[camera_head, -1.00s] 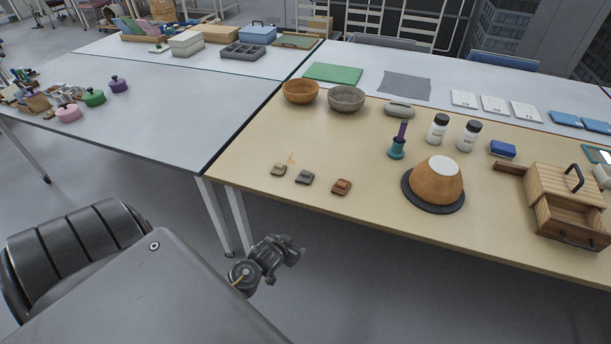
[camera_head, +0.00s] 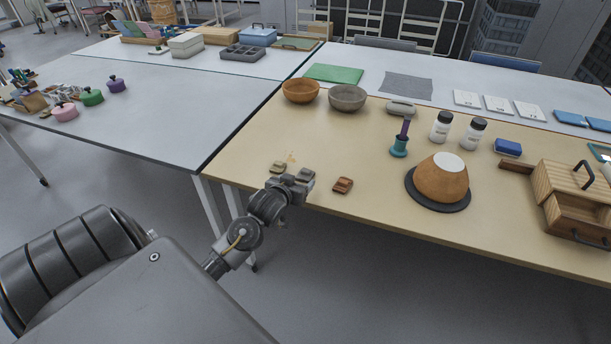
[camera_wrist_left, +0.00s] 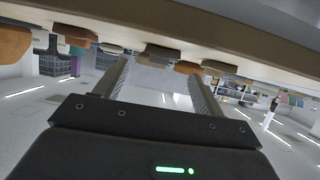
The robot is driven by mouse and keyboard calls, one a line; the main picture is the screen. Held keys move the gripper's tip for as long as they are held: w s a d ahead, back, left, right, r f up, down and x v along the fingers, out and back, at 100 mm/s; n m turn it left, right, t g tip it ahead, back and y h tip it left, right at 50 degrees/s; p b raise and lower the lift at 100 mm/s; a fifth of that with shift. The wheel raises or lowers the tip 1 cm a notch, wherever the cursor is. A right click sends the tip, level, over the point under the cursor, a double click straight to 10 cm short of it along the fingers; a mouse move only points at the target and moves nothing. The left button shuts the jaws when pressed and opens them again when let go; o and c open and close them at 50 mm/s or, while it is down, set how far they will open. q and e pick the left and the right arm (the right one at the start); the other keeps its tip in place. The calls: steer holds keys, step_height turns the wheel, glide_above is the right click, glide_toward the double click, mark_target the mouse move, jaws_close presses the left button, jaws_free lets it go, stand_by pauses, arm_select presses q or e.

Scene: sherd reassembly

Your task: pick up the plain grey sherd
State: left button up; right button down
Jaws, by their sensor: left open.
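The plain grey sherd (camera_head: 306,173) lies near the front edge of the tan table, partly hidden behind my left gripper (camera_head: 291,183). In the left wrist view, which is upside down, a dark grey-brown piece (camera_wrist_left: 160,52) that looks like this sherd shows between the open fingers of the left gripper (camera_wrist_left: 160,75). The gripper is at the table's front edge, on the near side of the sherd, with nothing seen in its grasp. Contact with the sherd cannot be told. My right gripper is not in view.
A tan sherd (camera_head: 277,167) lies close on the left and a reddish-brown sherd (camera_head: 342,185) on the right. A terracotta pot (camera_head: 440,180) sits on a dark round base (camera_head: 455,207) further right. Two bowls stand behind, with clear tabletop (camera_head: 345,145) between.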

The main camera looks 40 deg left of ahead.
mark_target(305, 174)
arm_select(q)
steer(key=shift+x, duration=2.95)
steer(key=shift+r, duration=0.15)
steer(key=shift+c, duration=0.2)
steer(key=c, duration=1)
